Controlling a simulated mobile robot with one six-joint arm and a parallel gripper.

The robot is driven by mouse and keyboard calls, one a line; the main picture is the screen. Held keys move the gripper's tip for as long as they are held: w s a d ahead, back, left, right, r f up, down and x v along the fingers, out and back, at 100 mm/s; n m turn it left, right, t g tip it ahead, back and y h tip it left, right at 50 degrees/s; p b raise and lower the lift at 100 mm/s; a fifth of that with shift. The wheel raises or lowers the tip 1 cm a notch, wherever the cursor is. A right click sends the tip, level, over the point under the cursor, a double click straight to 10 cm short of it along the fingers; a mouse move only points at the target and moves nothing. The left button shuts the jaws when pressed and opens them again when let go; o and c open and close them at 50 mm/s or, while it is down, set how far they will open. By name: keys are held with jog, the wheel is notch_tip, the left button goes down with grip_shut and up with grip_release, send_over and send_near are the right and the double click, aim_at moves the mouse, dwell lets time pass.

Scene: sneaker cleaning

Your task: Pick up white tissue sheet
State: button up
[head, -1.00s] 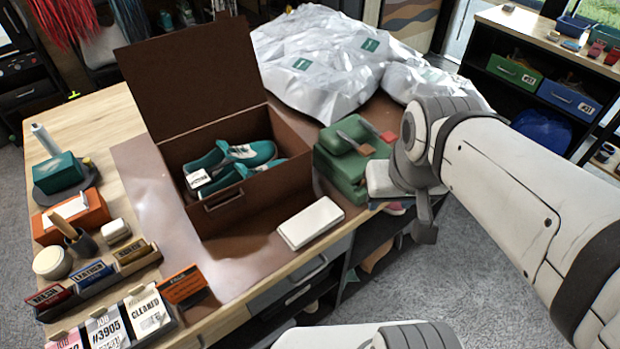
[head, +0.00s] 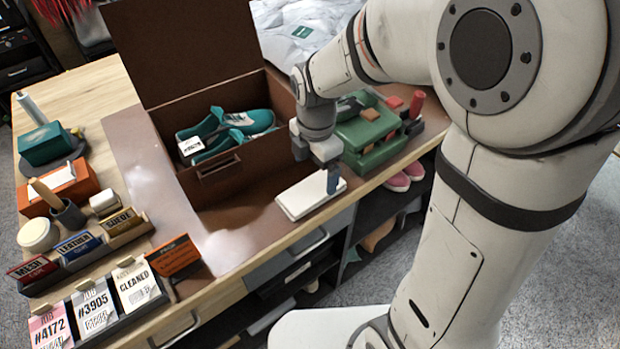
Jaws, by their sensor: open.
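A flat white rectangular piece (head: 303,199), which looks like the white tissue sheet, lies on the brown mat near the table's front edge, just right of the open shoe box. My gripper (head: 331,181) points down over its right end. The jaws are open, with nothing seen between them. I cannot tell whether the fingertips touch the white piece. The gripper hides part of its right end. The brown box (head: 228,182) has its lid up and holds a pair of teal sneakers (head: 235,125).
A green case (head: 372,140) with brushes stands right behind my gripper. Orange (head: 58,190) and teal boxes, a jar, and several label cards (head: 140,285) stand at the left. White crumpled bags (head: 295,25) lie at the back. Bare mat shows left of the white piece.

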aim_at(312, 190)
jog(key=f, duration=0.5)
jog(key=f+p, duration=0.1)
jog(key=f, duration=0.2)
jog(key=shift+w+a, duration=0.3)
jog(key=shift+a, duration=0.05)
jog(key=c, duration=1)
